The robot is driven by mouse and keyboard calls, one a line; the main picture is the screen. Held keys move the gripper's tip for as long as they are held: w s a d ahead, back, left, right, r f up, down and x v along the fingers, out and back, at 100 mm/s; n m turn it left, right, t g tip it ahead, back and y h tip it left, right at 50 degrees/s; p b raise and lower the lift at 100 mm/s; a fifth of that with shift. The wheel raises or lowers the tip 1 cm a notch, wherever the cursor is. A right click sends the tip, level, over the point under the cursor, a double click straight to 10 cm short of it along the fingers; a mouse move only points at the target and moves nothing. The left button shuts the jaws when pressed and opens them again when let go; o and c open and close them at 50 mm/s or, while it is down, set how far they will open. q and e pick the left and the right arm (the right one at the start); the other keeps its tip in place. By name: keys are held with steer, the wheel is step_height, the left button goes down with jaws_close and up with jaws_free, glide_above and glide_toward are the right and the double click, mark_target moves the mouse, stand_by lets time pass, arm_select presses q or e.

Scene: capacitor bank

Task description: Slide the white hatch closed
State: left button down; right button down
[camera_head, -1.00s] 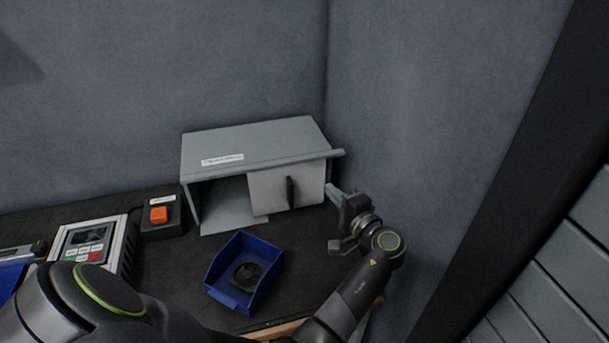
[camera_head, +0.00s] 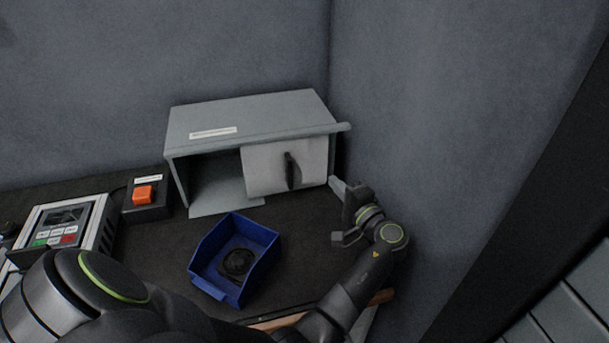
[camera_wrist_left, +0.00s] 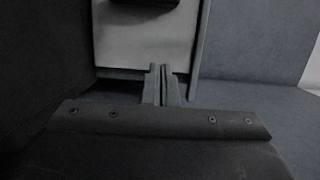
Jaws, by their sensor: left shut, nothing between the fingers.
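The white hatch (camera_head: 268,168) covers the right half of the front of a grey cabinet (camera_head: 240,113). It has a dark upright handle (camera_head: 292,171). The left half of the front is open and dark inside. My left gripper (camera_head: 336,183) is shut and empty, just to the right of the cabinet's lower right front corner. In the left wrist view the shut fingertips (camera_wrist_left: 161,72) point at the lower edge of the pale hatch panel (camera_wrist_left: 145,45), with the dark handle (camera_wrist_left: 145,2) at the top. I cannot tell if they touch. My right gripper does not show.
A blue bin (camera_head: 209,283) holding a dark round part (camera_head: 237,262) stands in front of the cabinet. A box with an orange button (camera_head: 143,194) and a keypad unit (camera_head: 66,226) stand at left. A grey wall (camera_head: 430,130) is close on the right.

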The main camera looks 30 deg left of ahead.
mark_target(293, 158)
arm_select(q)
steer(key=p+x, duration=0.1)
steer(key=x, duration=0.2)
steer(key=p+x, duration=0.1)
steer(key=x, duration=0.2)
steer(key=p+x, duration=0.1)
steer(key=x, duration=0.3)
steer(key=shift+r, duration=0.25)
steer(key=shift+s+a+f+p, duration=0.1)
steer(key=shift+s+a+p, duration=0.9)
steer(key=shift+s, duration=0.15)
steer(key=shift+s+a, duration=0.2)
steer(key=shift+s, duration=0.15)
steer(key=shift+f, duration=0.15)
steer(key=shift+a, duration=0.1)
